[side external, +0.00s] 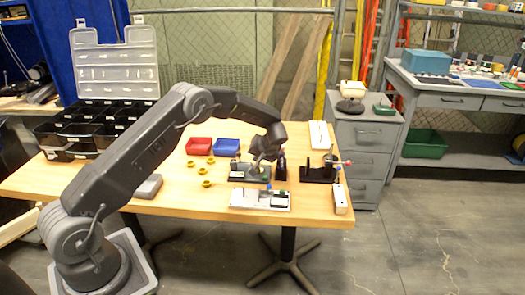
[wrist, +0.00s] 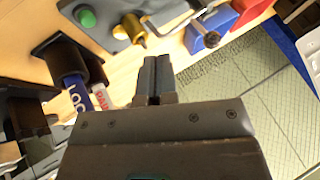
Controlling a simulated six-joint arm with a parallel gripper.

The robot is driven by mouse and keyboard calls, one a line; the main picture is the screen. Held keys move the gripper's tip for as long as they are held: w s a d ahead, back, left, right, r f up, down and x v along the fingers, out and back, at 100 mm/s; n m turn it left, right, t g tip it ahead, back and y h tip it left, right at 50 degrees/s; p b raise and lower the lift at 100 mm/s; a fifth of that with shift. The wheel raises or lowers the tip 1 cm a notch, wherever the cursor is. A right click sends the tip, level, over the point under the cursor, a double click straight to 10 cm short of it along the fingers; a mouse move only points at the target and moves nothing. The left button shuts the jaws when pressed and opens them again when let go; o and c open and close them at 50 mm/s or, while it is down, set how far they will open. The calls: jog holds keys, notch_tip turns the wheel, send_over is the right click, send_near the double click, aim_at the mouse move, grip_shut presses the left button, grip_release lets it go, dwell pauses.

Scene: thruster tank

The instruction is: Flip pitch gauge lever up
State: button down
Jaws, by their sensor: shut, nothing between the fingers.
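My gripper (side external: 262,163) is shut and empty, low over a dark panel fixture (side external: 240,176) on the wooden table. In the wrist view its closed fingertips (wrist: 153,66) point at the table beside a grey panel. That panel carries a green button (wrist: 85,17) and a brass pointed part (wrist: 133,28), both left of the fingers. Contact with any part is not clear.
A white panel (side external: 250,205) lies in front of the dark fixture. Blue (side external: 227,145) and red (side external: 198,146) bins and several yellow cups (side external: 206,171) are to the left. A black stand (side external: 318,174) is to the right.

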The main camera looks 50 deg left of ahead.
jog(key=shift+s+a, duration=0.55)
jog(key=shift+a, duration=0.4)
jog(key=shift+s+a, duration=0.55)
jog(key=shift+a, duration=0.35)
jog(key=shift+s+a+r+t, duration=0.1)
jog(key=shift+t, duration=0.2)
